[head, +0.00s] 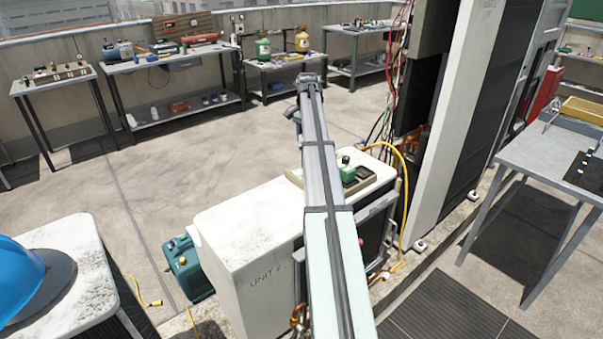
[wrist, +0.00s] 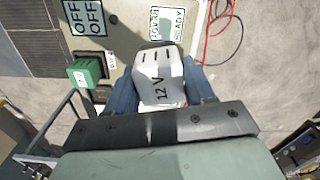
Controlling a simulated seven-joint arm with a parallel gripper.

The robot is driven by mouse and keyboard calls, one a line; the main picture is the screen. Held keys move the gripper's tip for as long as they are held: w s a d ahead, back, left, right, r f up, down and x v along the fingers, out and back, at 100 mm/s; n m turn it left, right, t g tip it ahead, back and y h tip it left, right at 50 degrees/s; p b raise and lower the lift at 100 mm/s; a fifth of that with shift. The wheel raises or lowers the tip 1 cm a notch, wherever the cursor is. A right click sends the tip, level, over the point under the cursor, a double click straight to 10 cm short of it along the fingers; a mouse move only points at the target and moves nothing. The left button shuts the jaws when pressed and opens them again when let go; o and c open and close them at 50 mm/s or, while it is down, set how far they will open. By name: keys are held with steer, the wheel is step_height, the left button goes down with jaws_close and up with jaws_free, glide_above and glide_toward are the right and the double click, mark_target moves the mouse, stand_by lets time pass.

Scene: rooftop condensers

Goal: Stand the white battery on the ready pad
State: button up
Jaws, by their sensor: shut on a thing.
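The white battery (wrist: 162,83), marked "12 V", sits between the blue-grey fingers of my gripper (wrist: 161,73) in the wrist view. My gripper is shut on it. The ready pad (wrist: 178,24), a pale card lettered "READY", lies just beyond the battery on a light surface. In the head view my arm hides the gripper, the battery and the pad.
A green block (wrist: 88,71) stands left of the battery; it also shows on the white Unit 2 cabinet (head: 248,218) in the head view (head: 347,171). An "OFF" label (wrist: 86,16) lies beyond it. Red cables (wrist: 222,30) run at the right. A tall white post (head: 455,120) rises behind.

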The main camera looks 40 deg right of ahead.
mark_target(301, 135)
steer(key=shift+w+a, duration=0.6)
steer(key=shift+a, duration=0.3)
steer(key=shift+a+m, duration=0.1)
steer(key=shift+m, duration=1.2)
steer(key=shift+f, duration=4.95)
steer(key=shift+f, duration=0.15)
steer(key=o, duration=1.3)
step_height(301, 135, up, 12)
steer(key=shift+r, duration=0.15)
